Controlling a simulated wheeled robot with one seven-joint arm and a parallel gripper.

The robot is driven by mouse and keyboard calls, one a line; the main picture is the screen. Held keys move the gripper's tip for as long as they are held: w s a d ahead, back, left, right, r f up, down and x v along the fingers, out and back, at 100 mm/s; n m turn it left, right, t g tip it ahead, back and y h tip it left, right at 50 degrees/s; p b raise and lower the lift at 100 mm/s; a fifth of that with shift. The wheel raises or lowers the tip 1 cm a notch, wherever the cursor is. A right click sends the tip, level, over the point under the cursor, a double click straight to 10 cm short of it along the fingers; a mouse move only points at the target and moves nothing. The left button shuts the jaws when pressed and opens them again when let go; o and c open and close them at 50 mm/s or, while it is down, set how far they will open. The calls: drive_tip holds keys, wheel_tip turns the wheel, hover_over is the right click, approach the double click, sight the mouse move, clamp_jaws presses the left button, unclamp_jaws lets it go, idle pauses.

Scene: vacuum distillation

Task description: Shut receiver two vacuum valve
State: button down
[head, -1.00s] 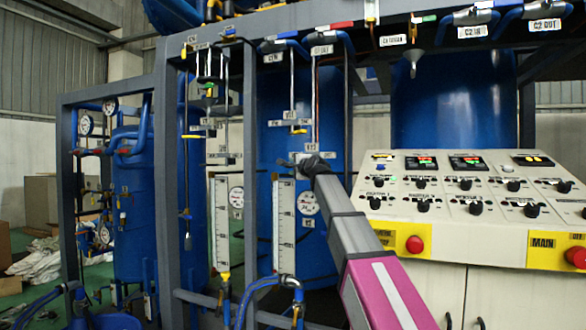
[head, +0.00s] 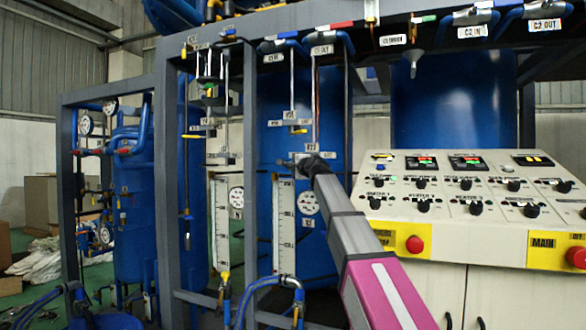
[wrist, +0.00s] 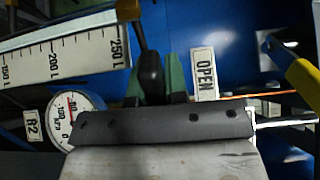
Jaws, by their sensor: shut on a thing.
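In the wrist view, my gripper (wrist: 155,84) has its green fingers closed around a black valve handle (wrist: 150,66). The handle joins a dark metal stem above it. A white OPEN tag (wrist: 204,74) is just right of the fingers. The R2 tag (wrist: 33,125) and a round gauge (wrist: 66,112) are to the left. In the head view, my gripper (head: 302,158) is at the valve area in front of the blue receiver tank, just above the sight glass (head: 284,225) and gauge (head: 307,202). My arm hides the handle there, and its exact angle is unclear.
The control panel (head: 470,180) with knobs and red buttons stands to the right of my arm. Thin vertical pipes and the grey frame post (head: 167,180) are close on the left. A yellow handle (wrist: 302,78) is at the wrist view's right edge.

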drive_tip(key=shift+s+d+n+g+y, duration=0.3)
drive_tip(key=shift+s+n+g+y, duration=0.25)
drive_tip(key=shift+n+g+y, duration=0.35)
drive_tip(key=shift+s+d+n+g+y, duration=0.3)
drive_tip(key=shift+s+n+g+y, duration=0.3)
drive_tip(key=shift+y, duration=0.5)
drive_tip(key=shift+s+d+n+g+y, duration=0.35)
drive_tip(key=shift+n+g+y, duration=0.3)
drive_tip(key=shift+g, duration=0.2)
drive_tip(key=shift+s+d+n+g+y, duration=0.3)
drive_tip(key=shift+n+g+y, duration=0.25)
drive_tip(key=shift+n+g, duration=0.25)
drive_tip(key=c, duration=1.1)
unclamp_jaws()
drive_tip(key=shift+c, duration=0.2)
